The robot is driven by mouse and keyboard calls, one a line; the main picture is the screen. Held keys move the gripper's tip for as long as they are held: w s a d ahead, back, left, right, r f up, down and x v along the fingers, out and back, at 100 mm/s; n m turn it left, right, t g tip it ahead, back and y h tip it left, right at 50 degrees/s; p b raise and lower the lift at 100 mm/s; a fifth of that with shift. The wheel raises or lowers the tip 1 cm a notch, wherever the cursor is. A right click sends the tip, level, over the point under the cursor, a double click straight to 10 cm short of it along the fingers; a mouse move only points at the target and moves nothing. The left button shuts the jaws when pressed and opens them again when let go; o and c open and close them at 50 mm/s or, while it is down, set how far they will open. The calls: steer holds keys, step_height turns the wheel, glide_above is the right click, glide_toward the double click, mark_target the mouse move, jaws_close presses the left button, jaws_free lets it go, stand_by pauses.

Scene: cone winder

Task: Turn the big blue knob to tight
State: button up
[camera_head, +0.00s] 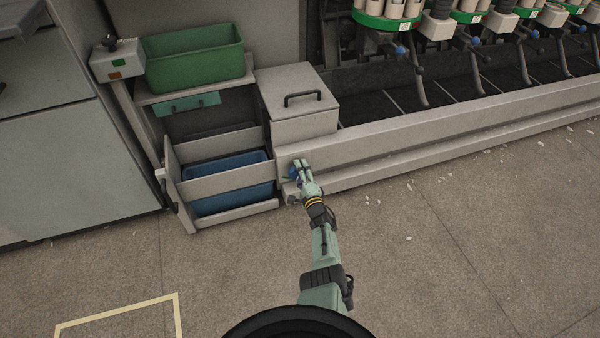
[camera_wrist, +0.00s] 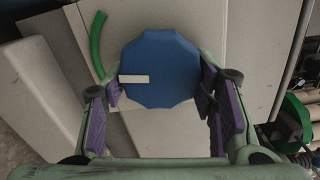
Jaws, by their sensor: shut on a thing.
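The big blue knob (camera_wrist: 165,62) fills the upper middle of the wrist view, a many-sided disc with a white pointer bar (camera_wrist: 134,79) toward its left side. A green arc mark (camera_wrist: 97,45) is on the pale panel at the knob's upper left. My gripper (camera_wrist: 160,92) has its purple-padded fingers at the knob's left and right sides, shut on it.
Left of my gripper, a drawer frame (camera_head: 225,182) stands open with a blue bin (camera_head: 232,196) inside. A green bin (camera_head: 195,62) sits on the shelf above. A lidded grey box (camera_head: 302,120) stands behind the rail (camera_head: 440,135). The floor in front is open, with scattered lint.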

stand_by(0.3)
steer(key=o, duration=1.1)
